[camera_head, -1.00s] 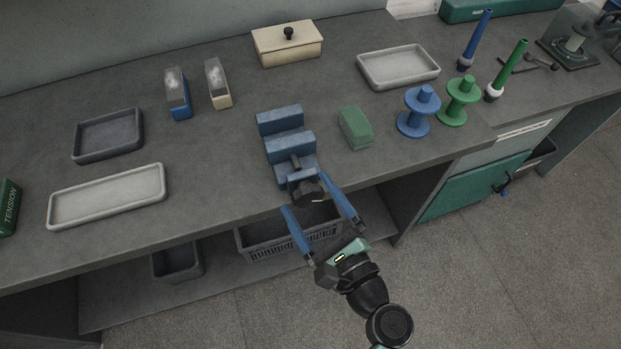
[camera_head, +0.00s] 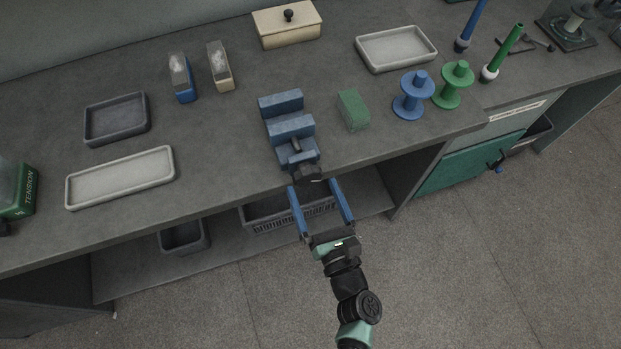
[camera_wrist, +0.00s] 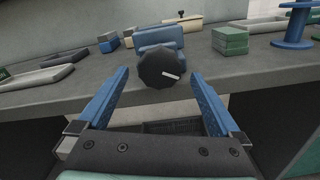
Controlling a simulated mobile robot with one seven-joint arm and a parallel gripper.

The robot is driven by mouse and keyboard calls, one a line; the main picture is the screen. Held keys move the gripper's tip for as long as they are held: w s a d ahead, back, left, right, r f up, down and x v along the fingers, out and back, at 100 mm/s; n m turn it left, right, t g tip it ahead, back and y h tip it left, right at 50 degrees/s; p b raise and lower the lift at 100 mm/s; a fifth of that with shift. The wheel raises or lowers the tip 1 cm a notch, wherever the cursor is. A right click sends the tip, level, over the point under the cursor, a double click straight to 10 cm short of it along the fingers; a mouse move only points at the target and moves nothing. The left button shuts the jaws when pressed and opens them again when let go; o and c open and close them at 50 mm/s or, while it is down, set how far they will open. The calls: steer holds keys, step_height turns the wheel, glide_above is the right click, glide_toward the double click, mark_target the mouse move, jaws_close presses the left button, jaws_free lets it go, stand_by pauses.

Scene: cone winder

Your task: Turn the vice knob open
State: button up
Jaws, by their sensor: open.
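The blue vice (camera_head: 290,128) stands at the front edge of the grey bench, and it also shows in the wrist view (camera_wrist: 158,37). Its black knob (camera_head: 308,174) faces the front; in the wrist view the knob (camera_wrist: 161,67) is round with a white line pointing right and slightly down. My gripper (camera_head: 318,184) has two blue fingers spread wide, with nothing between them. In the wrist view the fingers of my gripper (camera_wrist: 161,80) lie to the left and right of the knob and appear apart from it. I cannot tell the remaining depth to the knob.
A green block (camera_head: 353,110) sits right of the vice, with blue and green spools (camera_head: 412,97) beyond. Pale and dark trays (camera_head: 120,178) lie to the left. A grey basket (camera_head: 262,222) stands on the shelf below. Open floor lies in front of the bench.

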steer(key=shift+x, duration=1.4)
steer(key=c, duration=1.3)
steer(key=shift+n, duration=0.3)
steer(key=n+b, duration=0.3)
steer(key=n, duration=0.1)
steer(key=shift+s+f+b, duration=0.1)
steer(key=shift+f+b, duration=0.1)
steer(key=shift+b, duration=0.2)
steer(key=n+b, duration=0.3)
steer(key=n, duration=0.1)
steer(key=shift+r, duration=0.1)
steer(key=shift+n, duration=0.4)
